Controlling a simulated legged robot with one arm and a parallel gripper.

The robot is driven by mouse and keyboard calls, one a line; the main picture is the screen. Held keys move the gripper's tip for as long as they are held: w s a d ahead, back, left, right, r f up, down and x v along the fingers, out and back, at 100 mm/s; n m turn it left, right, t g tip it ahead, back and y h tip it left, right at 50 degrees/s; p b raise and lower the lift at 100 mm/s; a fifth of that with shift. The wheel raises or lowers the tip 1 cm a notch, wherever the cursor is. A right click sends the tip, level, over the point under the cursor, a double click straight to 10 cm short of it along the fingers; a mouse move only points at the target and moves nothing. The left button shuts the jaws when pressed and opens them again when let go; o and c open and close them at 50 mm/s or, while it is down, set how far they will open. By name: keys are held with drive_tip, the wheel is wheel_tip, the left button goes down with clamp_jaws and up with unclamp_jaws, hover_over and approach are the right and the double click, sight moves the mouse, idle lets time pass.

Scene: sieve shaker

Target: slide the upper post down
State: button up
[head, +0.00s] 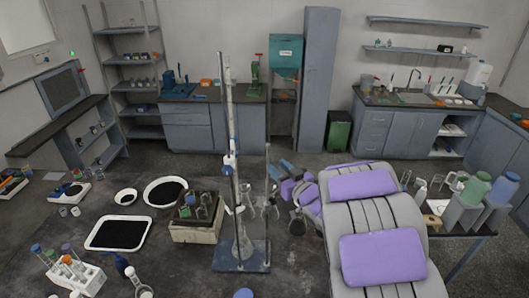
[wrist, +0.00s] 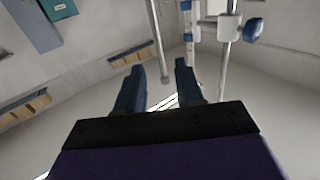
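A lab stand with a tall metal post (head: 229,110) rises from a blue base (head: 240,258) in the head view. Clamps with blue parts (head: 230,160) sit partway up it. A shorter thin rod (head: 267,195) stands to its right. In the wrist view a grey post (wrist: 157,40) ends in the gap between my fingers, as seen in the picture; I cannot tell its depth. A clamped post with blue knobs (wrist: 229,30) is to its right. My gripper (wrist: 160,66) has its two blue fingers apart and holds nothing visible. Its fingers are unclear in the head view.
On the dark bench are a white tray (head: 118,234), a round dark-filled dish (head: 166,192), a box of bottles (head: 197,230) and a tube rack (head: 75,276). Flasks (head: 250,200) stand close around the stand. Bottles (head: 476,188) are on the right.

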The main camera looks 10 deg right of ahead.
drive_tip(key=p+x, duration=0.1)
drive_tip(key=x, duration=0.8)
drive_tip(key=shift+p, duration=0.35)
drive_tip(key=shift+c, duration=0.4)
clamp_jaws()
